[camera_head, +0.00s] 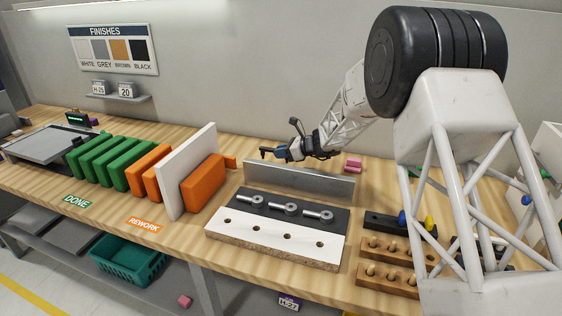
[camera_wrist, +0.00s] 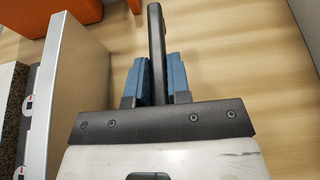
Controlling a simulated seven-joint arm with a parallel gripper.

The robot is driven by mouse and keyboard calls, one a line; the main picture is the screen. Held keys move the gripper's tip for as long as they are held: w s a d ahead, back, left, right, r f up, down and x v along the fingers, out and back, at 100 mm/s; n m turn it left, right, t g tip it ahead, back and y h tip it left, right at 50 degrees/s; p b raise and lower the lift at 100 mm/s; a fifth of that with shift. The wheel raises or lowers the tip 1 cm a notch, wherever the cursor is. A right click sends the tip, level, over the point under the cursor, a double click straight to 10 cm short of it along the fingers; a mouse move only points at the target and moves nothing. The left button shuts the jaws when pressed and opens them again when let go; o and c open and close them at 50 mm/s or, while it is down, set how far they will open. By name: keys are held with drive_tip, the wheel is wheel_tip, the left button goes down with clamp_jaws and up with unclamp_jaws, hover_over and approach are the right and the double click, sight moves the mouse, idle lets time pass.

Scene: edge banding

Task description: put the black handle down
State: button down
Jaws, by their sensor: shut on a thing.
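My gripper (camera_head: 283,153) is behind the grey upright fence, near the back of the bench. In the wrist view its two blue finger pads (camera_wrist: 160,82) are shut on the black handle (camera_wrist: 157,35), a slim dark bar that runs forward past the pads. In the head view the black handle (camera_head: 266,153) shows as a small dark bar pointing left from the fingers. The wooden bench (camera_wrist: 220,60) lies beneath it; I cannot tell whether the handle touches the bench.
The grey fence (camera_head: 300,181) stands close on the gripper's near side. In front lies a white board (camera_head: 275,239) with clamps on a black strip. Orange (camera_head: 204,183) and green panels stand to the left. Pink blocks (camera_head: 353,166) lie right of the gripper. Bare bench shows behind the fence.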

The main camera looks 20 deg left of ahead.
drive_tip(key=shift+f, duration=1.9)
drive_tip(key=c, duration=1.1)
unclamp_jaws()
drive_tip(key=shift+f, duration=0.1)
drive_tip(key=shift+d, duration=0.1)
drive_tip(key=v, duration=1.2)
drive_tip(key=shift+r, duration=0.25)
